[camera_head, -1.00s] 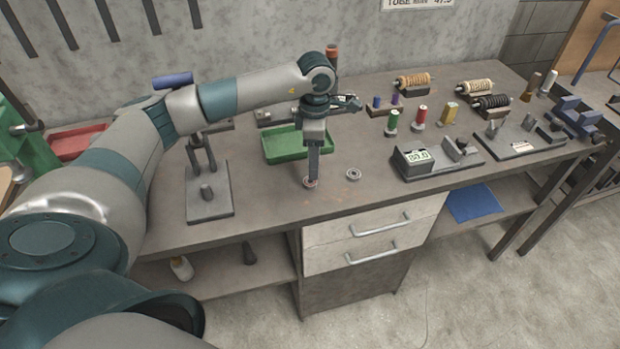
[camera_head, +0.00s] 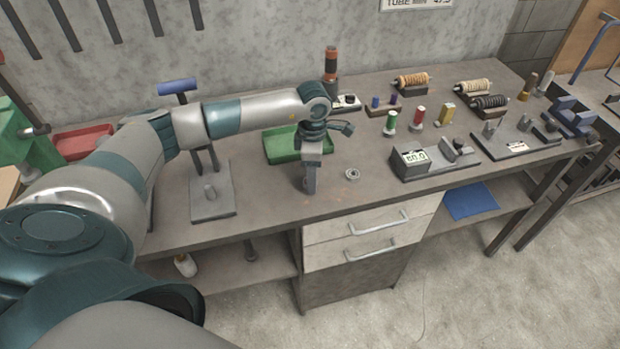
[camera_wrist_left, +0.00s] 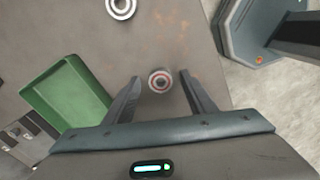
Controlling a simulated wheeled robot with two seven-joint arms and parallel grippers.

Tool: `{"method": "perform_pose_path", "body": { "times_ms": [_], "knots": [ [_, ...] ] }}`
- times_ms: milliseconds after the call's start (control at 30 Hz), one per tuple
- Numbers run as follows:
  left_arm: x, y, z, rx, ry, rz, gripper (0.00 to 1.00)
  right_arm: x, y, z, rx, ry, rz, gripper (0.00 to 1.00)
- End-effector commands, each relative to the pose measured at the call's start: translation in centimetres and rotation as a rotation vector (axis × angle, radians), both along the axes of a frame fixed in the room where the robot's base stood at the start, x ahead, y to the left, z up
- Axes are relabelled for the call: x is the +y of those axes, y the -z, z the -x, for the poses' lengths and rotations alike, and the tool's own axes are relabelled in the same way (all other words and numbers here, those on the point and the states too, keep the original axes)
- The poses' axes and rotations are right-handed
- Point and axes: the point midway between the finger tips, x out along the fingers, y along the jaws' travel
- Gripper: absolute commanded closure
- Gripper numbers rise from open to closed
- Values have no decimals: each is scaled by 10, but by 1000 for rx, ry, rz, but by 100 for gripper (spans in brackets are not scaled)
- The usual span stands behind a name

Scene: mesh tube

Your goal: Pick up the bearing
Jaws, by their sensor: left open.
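Two round metal bearings lie on the grey workbench (camera_head: 270,207). One bearing with a reddish ring (camera_wrist_left: 160,81) shows in the left wrist view between my open fingers, near the level of their tips. The fingers hide it in the head view. I cannot tell how far above it the tips are. The other bearing (camera_head: 352,175) lies just right of my left gripper (camera_head: 311,189) and also shows at the top of the left wrist view (camera_wrist_left: 121,8). My left gripper is open, points down and holds nothing. My right gripper is not in view.
A green tray (camera_head: 283,158) stands just behind my left gripper. A grey stand (camera_head: 212,205) is to the left, a device with a display (camera_head: 412,161) to the right. Several spools stand farther back.

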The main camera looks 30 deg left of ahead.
Motion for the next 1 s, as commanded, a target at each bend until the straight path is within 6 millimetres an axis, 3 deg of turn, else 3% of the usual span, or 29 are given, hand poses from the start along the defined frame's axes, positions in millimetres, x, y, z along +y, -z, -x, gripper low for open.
{"method": "perform_pose_path", "body": {
  "times_ms": [567, 767, 1000],
  "knots": [
    [0, 9, 0, 0, 1, 0, 49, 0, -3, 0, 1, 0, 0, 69],
    [0, 8, 0, 0, 1, 0, 92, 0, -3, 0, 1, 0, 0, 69],
    [0, 8, 0, 0, 0, 0, 95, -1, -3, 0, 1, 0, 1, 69]
  ]
}}
